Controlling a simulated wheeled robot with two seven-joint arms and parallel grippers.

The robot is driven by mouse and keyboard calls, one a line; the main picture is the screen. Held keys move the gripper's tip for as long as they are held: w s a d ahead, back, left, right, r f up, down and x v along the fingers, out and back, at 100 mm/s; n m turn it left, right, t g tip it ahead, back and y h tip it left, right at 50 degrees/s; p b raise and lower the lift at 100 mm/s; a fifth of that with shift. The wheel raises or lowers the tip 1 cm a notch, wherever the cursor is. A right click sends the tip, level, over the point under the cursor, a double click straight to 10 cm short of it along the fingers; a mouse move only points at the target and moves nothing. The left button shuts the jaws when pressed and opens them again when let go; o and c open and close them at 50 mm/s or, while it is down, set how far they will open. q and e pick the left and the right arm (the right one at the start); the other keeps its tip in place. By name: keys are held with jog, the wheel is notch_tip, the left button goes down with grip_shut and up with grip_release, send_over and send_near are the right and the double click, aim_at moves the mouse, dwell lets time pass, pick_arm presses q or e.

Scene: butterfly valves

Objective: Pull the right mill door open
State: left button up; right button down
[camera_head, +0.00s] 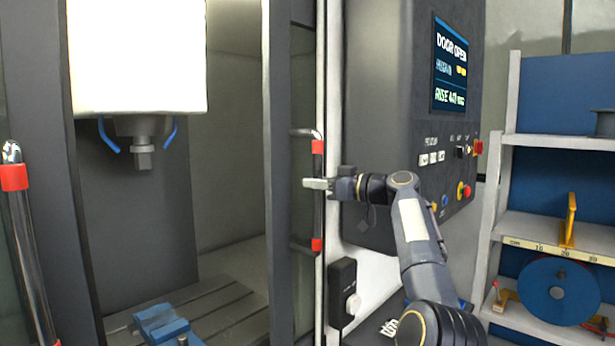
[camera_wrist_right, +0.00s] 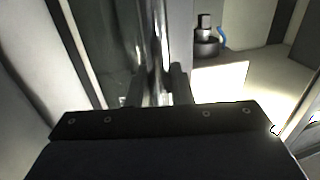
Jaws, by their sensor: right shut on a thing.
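The right mill door (camera_head: 291,180) is a dark framed panel with a window, standing at the right side of the mill opening. Its upright handle (camera_head: 318,215) is a bar with red bands near its top and bottom. My right gripper (camera_head: 318,184) is shut on the handle's middle, reaching in from the right. In the right wrist view, the shiny bar (camera_wrist_right: 153,50) runs up between the fingers of my right gripper (camera_wrist_right: 155,88). The left door's handle (camera_head: 30,250) with a red band is at the far left. My left gripper is not in view.
The mill's interior is open to view, with a spindle (camera_head: 142,140) above and a blue vise (camera_head: 163,325) on the slotted bed. A control panel (camera_head: 440,130) with a "DOOR OPEN" screen is right of the door. A shelf unit (camera_head: 545,225) stands farther right.

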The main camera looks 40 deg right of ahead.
dwell(0.3)
jog(key=c, duration=1.3)
grip_release()
jog(key=shift+c, duration=0.2)
jog(key=shift+s, duration=0.1)
jog(key=b+v, duration=0.2)
jog(key=v, duration=0.5)
jog(key=shift+s+b, duration=0.35)
jog(key=shift+b, duration=0.05)
jog(key=shift+d+r, duration=0.1)
jog(key=shift+d, duration=0.05)
